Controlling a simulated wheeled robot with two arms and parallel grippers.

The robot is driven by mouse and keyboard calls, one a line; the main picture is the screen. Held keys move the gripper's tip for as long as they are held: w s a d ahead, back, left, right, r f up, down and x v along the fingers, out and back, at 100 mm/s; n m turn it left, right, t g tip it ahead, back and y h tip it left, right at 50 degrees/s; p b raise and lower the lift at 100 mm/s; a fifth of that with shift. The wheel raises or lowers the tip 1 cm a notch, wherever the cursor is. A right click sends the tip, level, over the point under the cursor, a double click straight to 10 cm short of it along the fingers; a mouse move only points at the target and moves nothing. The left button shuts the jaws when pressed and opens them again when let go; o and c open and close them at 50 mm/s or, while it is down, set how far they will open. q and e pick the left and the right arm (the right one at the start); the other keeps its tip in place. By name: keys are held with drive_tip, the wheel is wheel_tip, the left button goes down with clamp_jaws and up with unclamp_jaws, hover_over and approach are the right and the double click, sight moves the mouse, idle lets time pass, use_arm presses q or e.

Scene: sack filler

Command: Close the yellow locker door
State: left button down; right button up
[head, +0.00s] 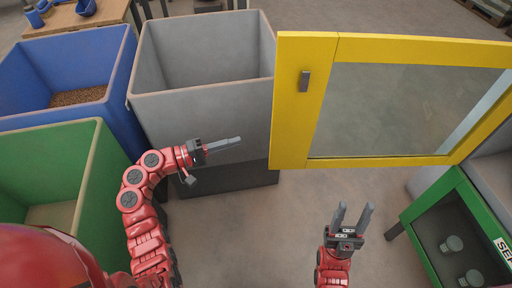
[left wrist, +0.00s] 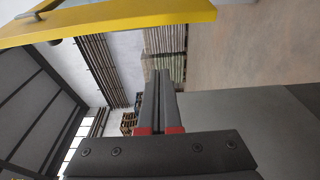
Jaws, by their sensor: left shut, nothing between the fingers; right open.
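In the left wrist view the yellow frame (left wrist: 130,20) crosses above the shut fingers (left wrist: 160,85). My right gripper (head: 352,216) is open and empty, pointing up, below the door's lower edge.
A grey bin (head: 200,100), a blue bin (head: 125,70) with brown grain and a green bin (head: 95,180) stand at left. A green-framed cabinet (head: 430,212) with round items stands at lower right. The floor between is clear.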

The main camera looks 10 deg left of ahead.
use_arm(q)
drive_tip(key=d+p, duration=0.1)
drive_tip(key=d, duration=0.8)
drive_tip(key=shift+w+d, duration=0.15)
drive_tip(key=shift+w, duration=0.1)
